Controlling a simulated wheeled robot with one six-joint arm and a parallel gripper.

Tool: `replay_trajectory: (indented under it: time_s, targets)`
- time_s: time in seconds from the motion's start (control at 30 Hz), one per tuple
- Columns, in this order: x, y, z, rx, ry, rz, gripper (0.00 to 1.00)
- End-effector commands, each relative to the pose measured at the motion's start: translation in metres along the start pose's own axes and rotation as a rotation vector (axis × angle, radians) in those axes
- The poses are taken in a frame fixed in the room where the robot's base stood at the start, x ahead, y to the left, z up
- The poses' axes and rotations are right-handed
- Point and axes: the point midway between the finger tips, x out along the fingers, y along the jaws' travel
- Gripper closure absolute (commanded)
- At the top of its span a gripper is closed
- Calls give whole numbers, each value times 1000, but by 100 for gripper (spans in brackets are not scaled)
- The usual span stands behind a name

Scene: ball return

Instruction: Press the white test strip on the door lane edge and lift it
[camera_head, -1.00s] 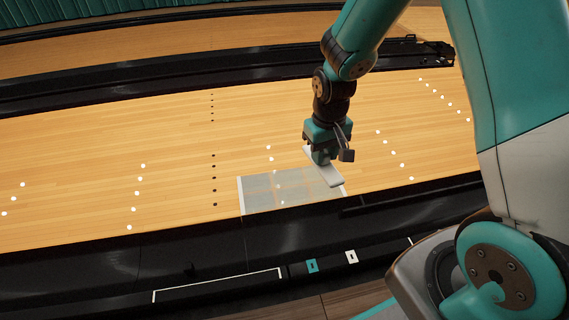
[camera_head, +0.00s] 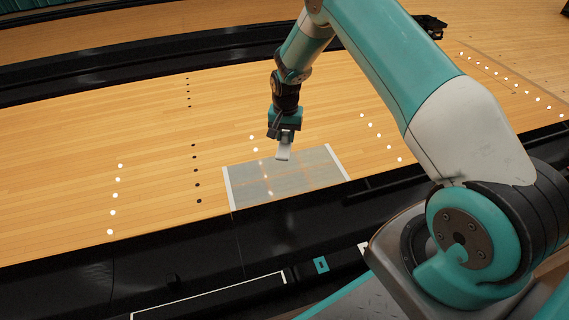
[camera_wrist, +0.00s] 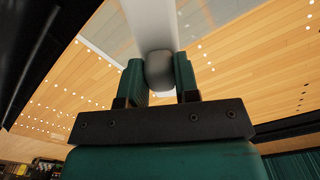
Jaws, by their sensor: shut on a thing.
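My gripper (camera_head: 284,141) is shut on a pale, flat piece (camera_head: 282,153), which looks like the white test strip. It hangs below the fingers over the upper middle of a grey see-through panel (camera_head: 300,184) on the lane. I cannot tell whether it touches the panel. In the wrist view the held piece (camera_wrist: 150,28) extends away from the fingers, with a rounded grey end (camera_wrist: 159,70) between them. The panel has a white band at its left end (camera_head: 229,188) and another at its right end (camera_head: 338,161).
The wooden lane (camera_head: 60,170) has rows of white and dark dots. A black gutter and ledge (camera_head: 190,235) runs along its near side, with a teal marker (camera_head: 321,265) on it. A black divider (camera_head: 130,62) lies beyond. The lane left of the panel is clear.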

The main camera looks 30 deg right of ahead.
Motion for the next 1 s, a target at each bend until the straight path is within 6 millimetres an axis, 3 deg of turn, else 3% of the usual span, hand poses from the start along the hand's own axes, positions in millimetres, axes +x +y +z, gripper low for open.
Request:
replay_trajectory:
  time_s: [0.03,0.1,0.3,0.67,1.0]
  targets:
    - [35,-2,-9,53,-2,1,90]
    - [60,-5,-20,124,-1,1,90]
    - [108,-9,-38,269,0,0,90]
    - [130,-10,-43,317,0,0,90]
    - [166,-10,-43,314,0,0,90]
